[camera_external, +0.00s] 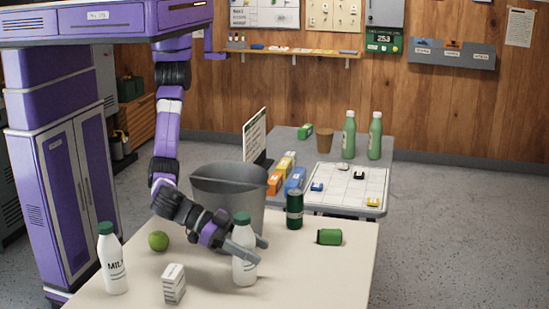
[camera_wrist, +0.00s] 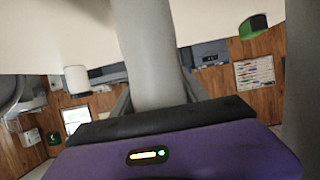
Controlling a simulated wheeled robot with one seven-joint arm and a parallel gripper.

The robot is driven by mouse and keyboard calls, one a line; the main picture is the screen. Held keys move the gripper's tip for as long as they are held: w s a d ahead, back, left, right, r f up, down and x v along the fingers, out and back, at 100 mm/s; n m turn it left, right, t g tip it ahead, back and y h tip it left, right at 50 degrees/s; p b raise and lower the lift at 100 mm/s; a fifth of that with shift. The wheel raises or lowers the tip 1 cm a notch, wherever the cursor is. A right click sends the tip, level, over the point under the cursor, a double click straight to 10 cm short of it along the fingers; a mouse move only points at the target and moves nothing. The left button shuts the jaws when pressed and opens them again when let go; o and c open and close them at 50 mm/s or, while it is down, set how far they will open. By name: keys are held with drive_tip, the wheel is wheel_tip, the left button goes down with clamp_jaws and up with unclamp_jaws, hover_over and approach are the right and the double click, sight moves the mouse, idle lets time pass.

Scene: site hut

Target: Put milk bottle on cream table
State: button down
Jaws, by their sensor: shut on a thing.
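A white milk bottle (camera_external: 245,268) with a green cap is upright between the fingers of my gripper (camera_external: 251,247). My gripper is shut on it, reaching in low from the left. Its base is at or just above the cream table (camera_external: 215,293); I cannot tell if it touches. A second milk bottle (camera_external: 113,268), labelled and green-capped, stands at the table's left. In the wrist view, the pale table surface (camera_wrist: 40,35) fills the top, and large grey shapes in the middle and right are too close to identify surely.
A grey table (camera_external: 290,143) stands behind. The front right is clear.

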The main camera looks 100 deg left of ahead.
drive_tip(key=shift+f, duration=0.1)
drive_tip(key=c, duration=0.6)
unclamp_jaws()
drive_tip(key=shift+r, duration=0.3)
drive_tip(key=v, duration=1.2)
drive_tip(key=shift+f+p, duration=0.1)
drive_tip(key=shift+p, duration=0.2)
